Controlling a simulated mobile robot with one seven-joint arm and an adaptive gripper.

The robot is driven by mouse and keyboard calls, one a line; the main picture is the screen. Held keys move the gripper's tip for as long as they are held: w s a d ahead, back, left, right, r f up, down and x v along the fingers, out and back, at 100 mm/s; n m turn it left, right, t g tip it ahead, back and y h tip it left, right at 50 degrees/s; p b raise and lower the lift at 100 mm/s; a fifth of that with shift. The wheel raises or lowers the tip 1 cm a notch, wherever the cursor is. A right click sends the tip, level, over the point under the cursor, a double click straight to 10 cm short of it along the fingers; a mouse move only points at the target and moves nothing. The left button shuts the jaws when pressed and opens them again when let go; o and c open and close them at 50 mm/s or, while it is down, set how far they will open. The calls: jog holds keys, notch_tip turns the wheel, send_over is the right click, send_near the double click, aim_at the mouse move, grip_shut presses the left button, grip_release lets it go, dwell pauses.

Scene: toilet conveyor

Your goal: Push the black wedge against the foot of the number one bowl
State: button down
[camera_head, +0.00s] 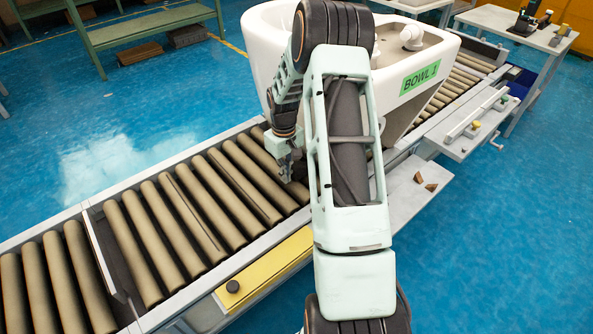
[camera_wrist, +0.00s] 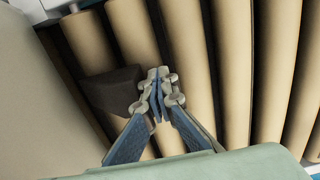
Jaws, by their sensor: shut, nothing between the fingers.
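The black wedge (camera_wrist: 111,91) lies on the tan rollers in the wrist view, close beside a large pale surface that appears to be the foot of the number one bowl (camera_wrist: 30,105). I cannot tell whether wedge and foot touch. My gripper (camera_wrist: 157,75) is shut and empty, its tips just right of the wedge, touching it or nearly so. In the head view the white bowl (camera_head: 268,38) carries a green "BOWL 1" label and stands on the conveyor. My gripper (camera_head: 287,166) is low over the rollers beside it. My arm hides part of the bowl; the wedge is not clear there.
The conveyor rollers (camera_head: 165,220) left of my gripper are bare. A yellow panel (camera_head: 265,270) with a black knob (camera_head: 232,286) lines the near edge. Small brown blocks (camera_head: 425,183) lie on a side shelf right of my arm. A green bench (camera_head: 145,28) stands at the back left.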

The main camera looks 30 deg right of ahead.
jog(key=shift+w+d, duration=0.2)
jog(key=shift+d, duration=1.05)
dwell(0.7)
jog(key=shift+a, duration=0.2)
jog(key=shift+s+a+p, duration=0.2)
jog(key=shift+a+p, duration=0.1)
jog(key=shift+a, duration=0.55)
notch_tip(320, 180, up, 9)
jog(key=p, duration=0.6)
